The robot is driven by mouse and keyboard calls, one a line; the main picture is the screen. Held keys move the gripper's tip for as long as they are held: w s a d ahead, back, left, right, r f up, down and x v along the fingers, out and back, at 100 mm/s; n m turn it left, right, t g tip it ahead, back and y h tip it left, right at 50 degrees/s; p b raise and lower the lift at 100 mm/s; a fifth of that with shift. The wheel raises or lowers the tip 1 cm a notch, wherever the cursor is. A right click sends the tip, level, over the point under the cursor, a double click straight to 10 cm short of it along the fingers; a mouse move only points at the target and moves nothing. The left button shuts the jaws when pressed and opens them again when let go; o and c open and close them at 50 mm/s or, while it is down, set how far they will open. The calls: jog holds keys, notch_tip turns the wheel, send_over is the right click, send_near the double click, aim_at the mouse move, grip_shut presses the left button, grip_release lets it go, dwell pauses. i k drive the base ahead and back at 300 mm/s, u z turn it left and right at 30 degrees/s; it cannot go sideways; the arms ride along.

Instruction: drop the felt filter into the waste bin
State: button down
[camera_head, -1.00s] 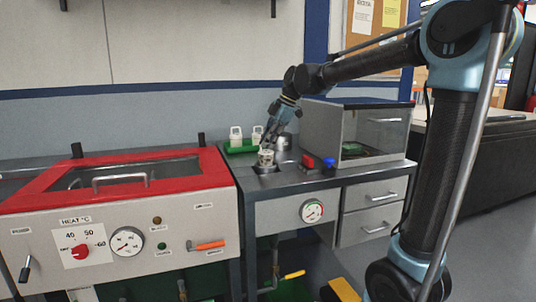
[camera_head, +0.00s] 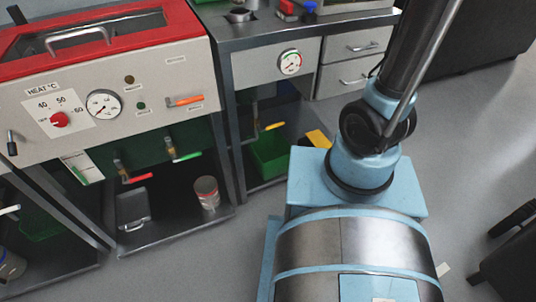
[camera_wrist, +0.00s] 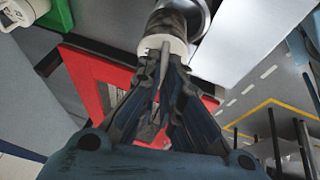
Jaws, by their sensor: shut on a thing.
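My gripper (camera_wrist: 165,58) shows in the wrist view, its dark fingers closed together on a thing at their tips. A pale, round piece (camera_wrist: 150,44) sits there, apparently the felt filter, partly covered by the fingers. A dark, ribbed cylindrical part shows just beyond it, and I cannot tell whether the two are joined. My gripper is outside the head view. In that view a green open bin (camera_head: 268,156) stands on the shelf under the bench, and a small grey can (camera_head: 207,192) with a reddish rim stands on the lower shelf left of it. I cannot tell which is the waste bin.
The red-topped heating bath (camera_head: 120,38) stands at the left, with valve handles below it. The grey bench (camera_head: 225,35) with drawers adjoins it. A yellow object (camera_head: 318,139) lies beside the green bin. Grey floor is open in front of the shelves.

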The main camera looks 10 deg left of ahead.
aim_at(266, 159)
jog(key=k, duration=1)
